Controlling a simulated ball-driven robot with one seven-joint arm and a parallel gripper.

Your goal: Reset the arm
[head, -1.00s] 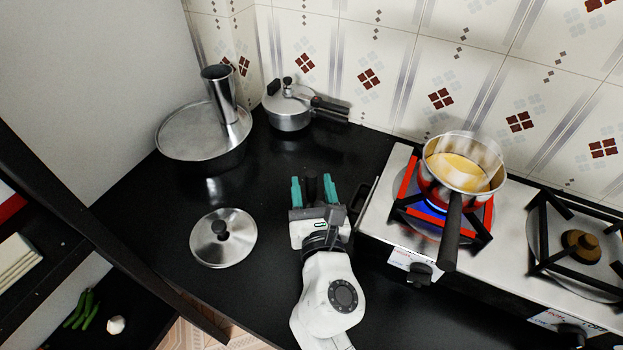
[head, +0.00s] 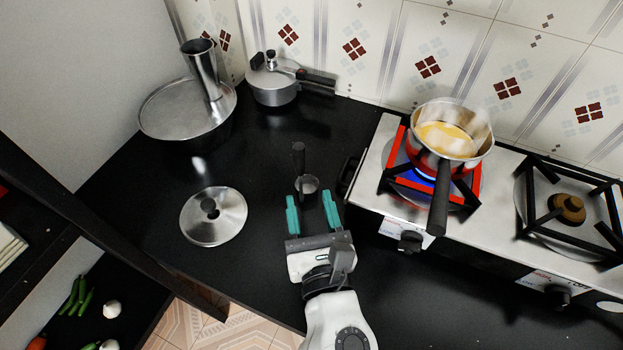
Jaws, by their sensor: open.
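My gripper (head: 312,213) shows in the head view at lower middle, over the black counter. Its two teal fingers are apart with nothing between them. A small metal cup with a dark upright handle (head: 306,185) stands on the counter just beyond the fingertips, apart from them as far as I can tell. My white arm reaches in from the bottom edge.
Left of my gripper lies a round metal lid (head: 228,217). A large covered pot (head: 172,112) and a pressure cooker (head: 274,88) stand at the back. Right is the stove (head: 372,180), with a saucepan (head: 440,167) of yellow liquid over a lit burner. Shelves (head: 110,245) flank the counter's left edge.

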